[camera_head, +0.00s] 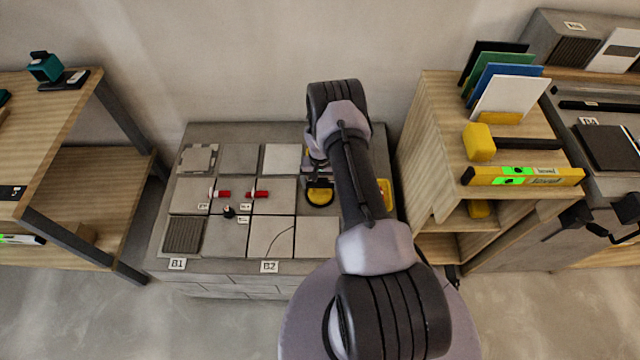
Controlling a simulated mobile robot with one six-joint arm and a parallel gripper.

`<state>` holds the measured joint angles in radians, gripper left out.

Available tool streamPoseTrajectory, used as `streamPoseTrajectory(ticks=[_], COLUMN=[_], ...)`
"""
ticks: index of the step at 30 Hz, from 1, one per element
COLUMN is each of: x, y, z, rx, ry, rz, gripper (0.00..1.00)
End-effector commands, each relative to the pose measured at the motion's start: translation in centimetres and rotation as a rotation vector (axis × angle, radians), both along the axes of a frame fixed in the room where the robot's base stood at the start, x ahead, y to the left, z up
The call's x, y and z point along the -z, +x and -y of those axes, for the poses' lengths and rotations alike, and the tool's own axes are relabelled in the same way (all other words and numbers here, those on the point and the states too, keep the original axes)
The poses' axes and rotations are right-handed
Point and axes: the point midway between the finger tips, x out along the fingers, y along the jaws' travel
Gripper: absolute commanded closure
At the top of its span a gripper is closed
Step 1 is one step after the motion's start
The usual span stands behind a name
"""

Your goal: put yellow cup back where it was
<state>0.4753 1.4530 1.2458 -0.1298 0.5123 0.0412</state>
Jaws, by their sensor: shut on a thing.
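The yellow cup (320,196), a round yellow disc with a dark handle on top, is at the right part of the tile bed (160,245). My gripper (319,181) is shut on its handle, directly above the disc. Whether the disc touches the grey tile under it or hangs just above it, I cannot tell. Another yellow piece (386,192) shows partly behind my arm at the bed's right side; most of it is hidden.
Several grey and pale tiles (240,158) lie in rows, with two red levelling pieces (224,194) (262,194) and a small dark knob (229,211) on them. A wooden shelf (430,140) stands close at right with a yellow mallet (480,142) and a level (525,176).

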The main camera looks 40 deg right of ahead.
Motion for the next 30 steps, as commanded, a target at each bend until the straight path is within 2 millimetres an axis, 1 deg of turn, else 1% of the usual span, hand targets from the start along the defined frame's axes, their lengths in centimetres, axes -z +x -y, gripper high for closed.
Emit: streamPoseTrajectory(ticks=[5, 6, 7, 13, 15, 17, 21, 24, 27, 30], x=[0.4, 0.3, 0.3, 0.2, -0.5, -1.7, -6.0, -8.7, -10.7, -11.8], y=[0.0, 0.0, 0.0, 0.0, 0.0, 0.1, 0.1, 0.1, 0.0, 0.0], z=[0.0, 0.0, 0.0, 0.0, 0.0, 0.0, 0.1, 0.1, 0.0, 0.0], rx=[0.000, 0.000, 0.000, 0.000, 0.000, 0.000, 0.000, 0.000, 0.000, 0.000], ry=[0.000, 0.000, 0.000, 0.000, 0.000, -0.001, -0.001, -0.001, -0.001, 0.000], rz=[0.000, 0.000, 0.000, 0.000, 0.000, 0.002, 0.002, 0.002, 0.001, 0.000], gripper=[0.64, 0.02, 0.00, 0.00, 0.00, 0.00, 0.00, 0.00, 0.00, 0.00])
